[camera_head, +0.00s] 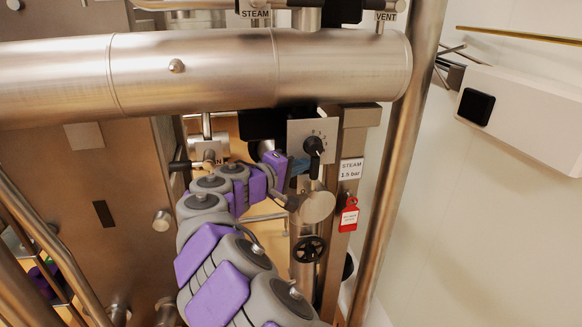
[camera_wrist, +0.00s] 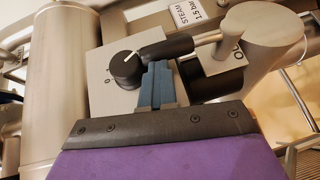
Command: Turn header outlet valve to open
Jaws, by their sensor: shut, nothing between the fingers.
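A valve with a round steel body (camera_head: 317,207) sits on the upright pipe below the header. In the wrist view, the steel valve body (camera_wrist: 268,35) carries a lever with a black grip (camera_wrist: 165,47) pointing left toward a switch plate. I see no label naming this valve. My gripper (camera_head: 299,168) is in front of the plate, by the lever. In the wrist view, its blue fingers (camera_wrist: 156,82) are together and empty, tips close beside the black grip. I cannot tell whether they touch it.
A black rotary knob (camera_head: 313,145) on a steel plate is close to my fingers; it also shows in the wrist view (camera_wrist: 126,69). The large steel header (camera_head: 210,72) is overhead. A handwheel (camera_head: 308,249) and red tag (camera_head: 349,216) are nearby. An inclined pipe (camera_head: 398,150) stands right.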

